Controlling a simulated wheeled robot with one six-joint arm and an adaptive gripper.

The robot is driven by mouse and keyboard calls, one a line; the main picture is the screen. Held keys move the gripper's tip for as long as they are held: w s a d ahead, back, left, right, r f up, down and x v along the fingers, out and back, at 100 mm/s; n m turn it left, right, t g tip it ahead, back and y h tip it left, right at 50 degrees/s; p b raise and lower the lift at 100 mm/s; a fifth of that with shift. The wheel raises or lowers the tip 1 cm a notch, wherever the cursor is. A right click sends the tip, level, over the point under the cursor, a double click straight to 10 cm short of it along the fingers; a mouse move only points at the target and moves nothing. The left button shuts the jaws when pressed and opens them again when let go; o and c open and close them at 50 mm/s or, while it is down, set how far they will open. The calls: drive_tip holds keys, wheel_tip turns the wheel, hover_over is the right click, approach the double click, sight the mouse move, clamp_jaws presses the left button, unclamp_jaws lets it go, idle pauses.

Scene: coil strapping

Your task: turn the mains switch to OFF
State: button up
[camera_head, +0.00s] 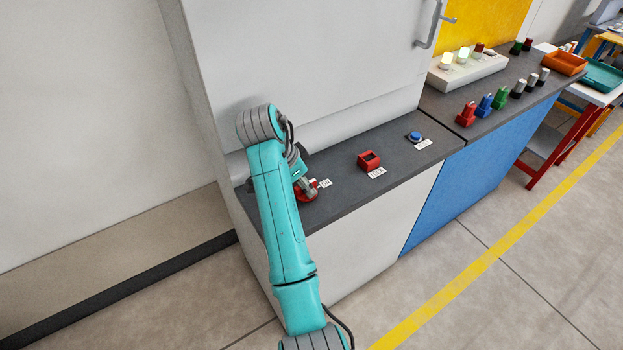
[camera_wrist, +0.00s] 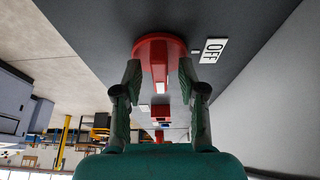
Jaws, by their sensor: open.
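The mains switch is a red rotary knob with a round base and a raised bar handle (camera_wrist: 158,62); in the head view (camera_head: 307,194) it is partly hidden by my arm at the left of the dark counter. My gripper (camera_wrist: 160,78) is open, with one finger on each side of the bar. I cannot tell whether either finger touches it. The bar lies lengthwise between the fingers in the wrist view. An OFF label (camera_wrist: 212,50) lies right of the knob there. A small white label (camera_head: 326,183), apparently ON, shows beside the knob in the head view.
A red box-shaped device (camera_head: 369,160) and a blue button (camera_head: 415,137), each with a label, stand farther along the dark counter (camera_head: 340,150). Several coloured knobs and a white lamp panel (camera_head: 468,70) are beyond. A tall pale cabinet (camera_head: 300,60) rises behind the counter.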

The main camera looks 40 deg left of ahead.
clamp_jaws()
idle(0.4)
drive_tip(key=n+y, duration=0.1)
drive_tip(key=n, duration=0.1)
drive_tip(key=n+y, duration=0.1)
drive_tip(key=n, duration=0.1)
drive_tip(key=shift+d+n+t, duration=0.15)
drive_tip(key=shift+n+t, duration=0.15)
drive_tip(key=shift+n, duration=0.1)
drive_tip(key=n+y, duration=0.1)
drive_tip(key=n, duration=0.3)
drive_tip(key=shift+d+n+y, duration=0.1)
drive_tip(key=shift+n+y, duration=0.2)
drive_tip(key=shift+y, duration=0.1)
drive_tip(key=n+g+y, duration=0.1)
drive_tip(key=n, duration=0.3)
drive_tip(key=shift+w+n+g+y, duration=0.1)
drive_tip(key=shift+n+g+y, duration=0.25)
drive_tip(key=shift+n, duration=0.75)
drive_tip(key=shift+n+g+y, duration=0.15)
drive_tip(key=shift+n+g, duration=0.4)
drive_tip(key=shift+n, duration=0.55)
drive_tip(key=shift+d, duration=0.1)
